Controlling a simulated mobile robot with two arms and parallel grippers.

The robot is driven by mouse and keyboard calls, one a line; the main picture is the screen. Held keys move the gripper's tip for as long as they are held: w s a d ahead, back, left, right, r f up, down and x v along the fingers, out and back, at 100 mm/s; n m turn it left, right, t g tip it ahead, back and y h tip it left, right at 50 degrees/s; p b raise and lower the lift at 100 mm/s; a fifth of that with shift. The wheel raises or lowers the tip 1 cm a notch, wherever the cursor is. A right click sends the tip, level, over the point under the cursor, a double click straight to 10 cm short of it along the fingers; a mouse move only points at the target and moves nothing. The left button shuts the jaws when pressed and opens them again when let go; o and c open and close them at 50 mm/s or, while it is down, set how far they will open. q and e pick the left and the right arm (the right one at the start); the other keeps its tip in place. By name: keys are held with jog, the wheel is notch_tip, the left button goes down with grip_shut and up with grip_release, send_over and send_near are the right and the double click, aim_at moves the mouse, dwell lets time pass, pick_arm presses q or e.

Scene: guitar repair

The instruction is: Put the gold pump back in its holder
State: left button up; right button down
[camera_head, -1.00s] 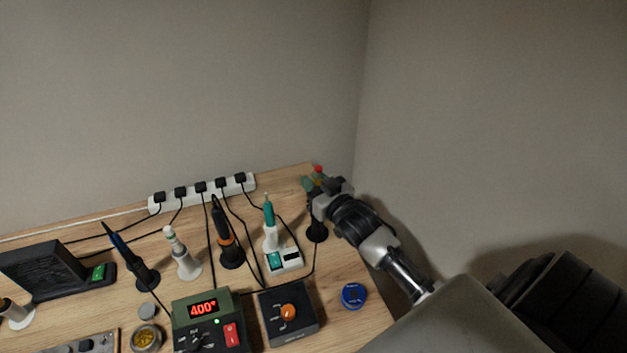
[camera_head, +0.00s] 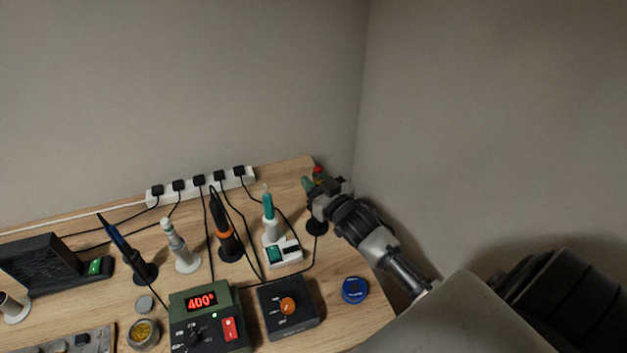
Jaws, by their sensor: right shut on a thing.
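My right gripper (camera_head: 318,190) is at the back right of the desk, above a small dark round stand (camera_head: 317,228). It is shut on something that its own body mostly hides. Green and red parts (camera_head: 317,172) show just beyond the gripper; I cannot tell whether they belong to the held thing. I cannot make out a gold pump. A white round holder (camera_head: 14,308) with a dark top stands at the far left edge. A pale pump-like tool (camera_head: 174,240) stands upright in a white holder (camera_head: 187,262). My left gripper is not in view.
Orange-black (camera_head: 222,232), teal (camera_head: 268,210) and blue (camera_head: 120,240) tools stand in holders with cords. A green station (camera_head: 205,315), a dark knob box (camera_head: 288,307), a blue tin (camera_head: 354,290) and a black box (camera_head: 42,265) stand on the desk. Walls close off back and right.

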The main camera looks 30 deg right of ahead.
jog(key=shift+f, duration=0.45)
jog(key=shift+c, duration=1.2)
grip_release()
jog(key=shift+r, duration=0.15)
notch_tip(320, 180, up, 11)
jog(key=p, duration=1)
